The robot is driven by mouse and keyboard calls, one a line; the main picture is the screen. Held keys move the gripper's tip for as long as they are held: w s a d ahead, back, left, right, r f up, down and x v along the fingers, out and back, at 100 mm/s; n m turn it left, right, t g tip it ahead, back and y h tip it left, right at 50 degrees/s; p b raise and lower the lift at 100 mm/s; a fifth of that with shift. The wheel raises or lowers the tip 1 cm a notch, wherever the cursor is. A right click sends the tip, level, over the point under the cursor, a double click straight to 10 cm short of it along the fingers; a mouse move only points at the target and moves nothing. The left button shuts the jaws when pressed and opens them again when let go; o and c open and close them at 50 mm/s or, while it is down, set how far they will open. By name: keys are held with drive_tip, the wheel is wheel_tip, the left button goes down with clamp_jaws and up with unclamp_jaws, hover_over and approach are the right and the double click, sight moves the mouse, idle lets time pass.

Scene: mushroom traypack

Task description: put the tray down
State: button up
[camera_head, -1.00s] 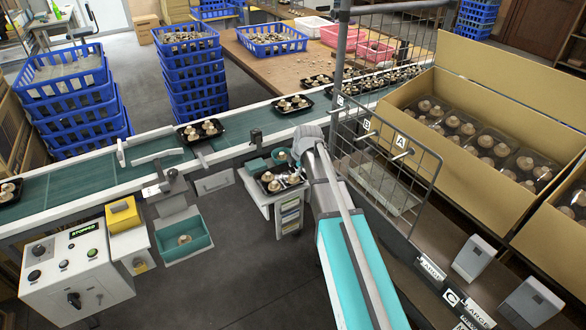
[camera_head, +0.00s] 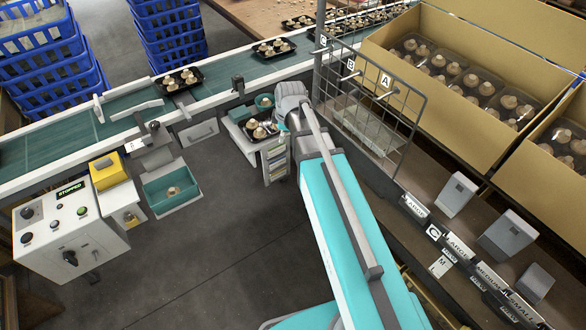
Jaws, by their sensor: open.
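A black tray (camera_head: 268,139) with a few brown-capped mushrooms (camera_head: 259,131) sits on the small white cabinet (camera_head: 241,142) below the conveyor. It appears to lie flat on the cabinet top. My gripper (camera_head: 281,118) is at the tray's right side, at the end of my teal and grey arm. The gripper is open, but its fingers are small and partly hidden by the wrist, so I cannot tell whether they touch the tray.
The green conveyor (camera_head: 125,112) carries other filled black trays (camera_head: 180,80). A wire rack (camera_head: 372,92) and cardboard boxes (camera_head: 455,109) are to the right. A teal bin (camera_head: 174,203) hangs left, above open floor.

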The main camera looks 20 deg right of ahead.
drive_tip(key=s+m+g+h, duration=0.1)
drive_tip(key=s+m+g, duration=0.1)
drive_tip(key=s+m, duration=1.1)
drive_tip(key=shift+s+a+f+g, duration=0.3)
drive_tip(key=shift+s+a, duration=0.15)
drive_tip(key=shift+s, duration=0.55)
wheel_tip(320, 180, up, 6)
drive_tip(key=p, duration=0.6)
drive_tip(key=shift+r, duration=0.1)
